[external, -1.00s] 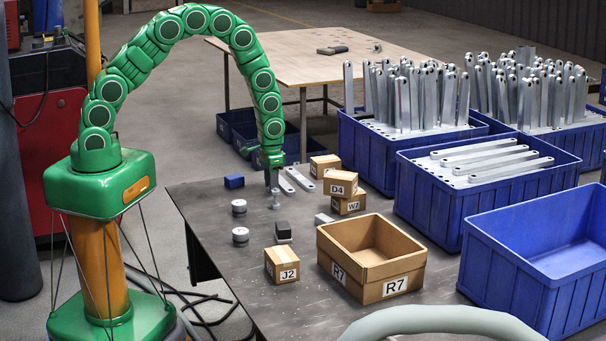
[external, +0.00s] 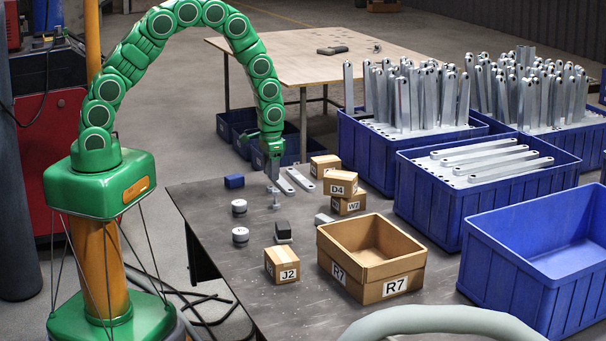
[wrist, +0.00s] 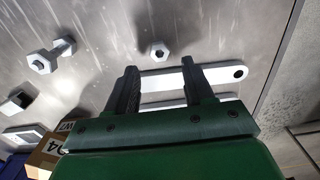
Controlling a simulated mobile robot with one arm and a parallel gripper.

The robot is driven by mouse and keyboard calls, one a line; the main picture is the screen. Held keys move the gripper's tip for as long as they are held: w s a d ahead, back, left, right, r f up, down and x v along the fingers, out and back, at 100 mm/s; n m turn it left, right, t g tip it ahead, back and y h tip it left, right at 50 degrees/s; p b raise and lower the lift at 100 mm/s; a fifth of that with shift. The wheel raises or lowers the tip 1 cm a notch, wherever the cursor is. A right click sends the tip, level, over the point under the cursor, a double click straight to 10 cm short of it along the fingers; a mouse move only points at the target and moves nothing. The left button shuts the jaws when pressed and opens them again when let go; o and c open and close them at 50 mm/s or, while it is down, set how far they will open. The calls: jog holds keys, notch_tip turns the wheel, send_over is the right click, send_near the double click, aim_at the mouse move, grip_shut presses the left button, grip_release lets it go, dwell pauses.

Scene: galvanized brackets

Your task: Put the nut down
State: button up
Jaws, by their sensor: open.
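A small light-grey hex nut (wrist: 158,51) lies on the dark table in the wrist view, just beyond my fingertips and apart from them. My gripper (wrist: 158,68) is open, with nothing between its fingers. A flat pale bracket (wrist: 165,80) lies on the table behind and between the fingers, with part of it hidden by them. In the external view my gripper (external: 274,179) points down over the table beside the pale brackets (external: 300,180). Small grey hardware (external: 276,206) shows just below it there, too small to tell the nut apart.
A bolt-like piece (wrist: 50,56) lies to the left in the wrist view. Blue crates (external: 490,197) are at right.

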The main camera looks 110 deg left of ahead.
notch_tip(320, 180, up, 8)
dwell(0.4)
